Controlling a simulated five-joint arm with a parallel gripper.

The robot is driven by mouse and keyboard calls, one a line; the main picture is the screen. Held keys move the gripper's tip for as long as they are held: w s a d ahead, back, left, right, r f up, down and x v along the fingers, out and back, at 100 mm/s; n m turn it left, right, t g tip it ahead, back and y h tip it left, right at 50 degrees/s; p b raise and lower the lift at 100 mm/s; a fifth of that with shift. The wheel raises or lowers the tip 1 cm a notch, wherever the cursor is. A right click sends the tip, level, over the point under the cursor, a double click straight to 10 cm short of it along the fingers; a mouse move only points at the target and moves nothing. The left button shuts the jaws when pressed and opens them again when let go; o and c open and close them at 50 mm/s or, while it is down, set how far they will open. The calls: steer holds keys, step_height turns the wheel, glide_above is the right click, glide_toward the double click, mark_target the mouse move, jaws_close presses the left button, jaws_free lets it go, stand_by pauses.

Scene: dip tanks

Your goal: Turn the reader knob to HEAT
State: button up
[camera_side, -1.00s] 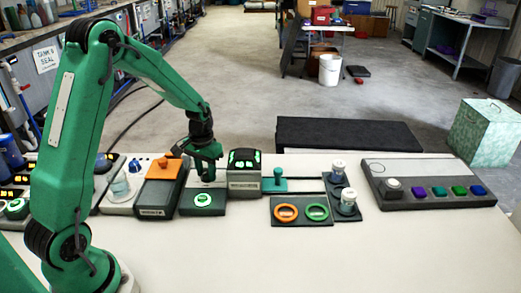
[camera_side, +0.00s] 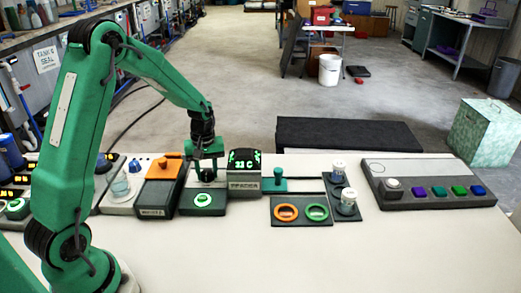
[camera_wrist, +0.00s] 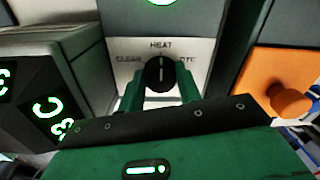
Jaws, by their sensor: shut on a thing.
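The reader knob (camera_wrist: 160,74) is a small dark round knob on a pale plate, marked CLEAR, HEAT and DYE. Its light pointer line runs straight up the wrist view, in line with HEAT. My gripper (camera_wrist: 160,88) has its two green fingers on either side of the knob and is shut on it. The reader display (camera_side: 244,161), just right of the gripper, reads about 23 C in green.
A lit green round button (camera_side: 203,200) sits on the panel in front of my gripper. An orange-topped box (camera_side: 164,168) stands close on the left. A teal-handled slider (camera_side: 279,180) is to the right. The front table is clear.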

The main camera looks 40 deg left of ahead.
mark_target(208, 172)
steer(key=shift+d, duration=0.15)
steer(key=o, duration=1)
steer(key=shift+r, duration=0.15)
step_height(208, 172, up, 7)
steer(key=shift+w+r, duration=0.1)
steer(key=shift+r, duration=0.15)
